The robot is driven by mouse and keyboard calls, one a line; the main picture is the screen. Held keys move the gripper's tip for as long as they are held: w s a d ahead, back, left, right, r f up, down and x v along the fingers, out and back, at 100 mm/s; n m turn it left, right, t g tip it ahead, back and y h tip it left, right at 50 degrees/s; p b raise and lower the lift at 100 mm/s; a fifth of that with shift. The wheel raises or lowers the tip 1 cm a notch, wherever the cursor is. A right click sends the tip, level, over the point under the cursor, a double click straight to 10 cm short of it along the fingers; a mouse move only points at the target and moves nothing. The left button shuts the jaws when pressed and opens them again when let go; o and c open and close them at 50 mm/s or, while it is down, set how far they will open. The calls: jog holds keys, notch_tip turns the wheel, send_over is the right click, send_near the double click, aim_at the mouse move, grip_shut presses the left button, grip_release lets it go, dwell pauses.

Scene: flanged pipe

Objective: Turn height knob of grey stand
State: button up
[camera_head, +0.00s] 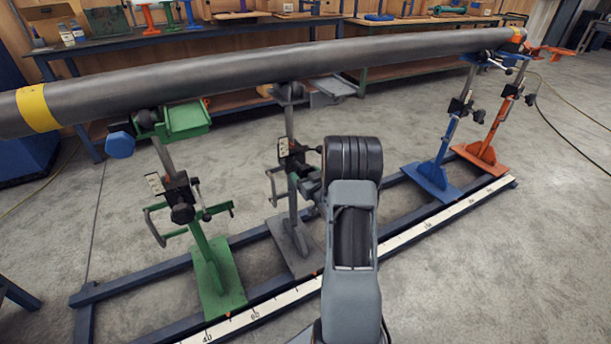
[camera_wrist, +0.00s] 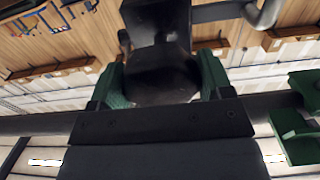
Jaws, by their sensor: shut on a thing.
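The grey stand (camera_head: 292,215) stands left of my arm in the head view, with its foot on the rail frame and its top under the long pipe (camera_head: 220,75). A black clamp block with a small white plate sits halfway up its post. In the wrist view my gripper (camera_wrist: 162,84) has its green-padded fingers on both sides of a dark rounded knob (camera_wrist: 160,92), shut on it. The knob appears joined to a black block above it. In the head view, my own wrist hides the knob and fingertips.
A green stand (camera_head: 215,265) is to the left, with a green tray (camera_head: 187,118) near its top. Blue (camera_head: 436,165) and orange (camera_head: 490,150) stands are to the right. A white ruler strip (camera_head: 420,228) runs along the front rail. Workbenches line the back.

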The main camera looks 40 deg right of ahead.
jog(key=shift+m, duration=0.3)
jog(key=m, duration=0.3)
jog(key=shift+m, duration=0.4)
jog(key=shift+a+m+p, duration=0.1)
jog(key=shift+m+p, duration=0.35)
jog(key=shift+m, duration=1.65)
jog(key=o, duration=0.9)
jog(key=s, duration=0.4)
jog(key=s+a+p, duration=0.1)
jog(key=s, duration=0.4)
jog(key=s+a+p, duration=0.1)
jog(key=s, duration=0.3)
jog(key=shift+s, duration=0.3)
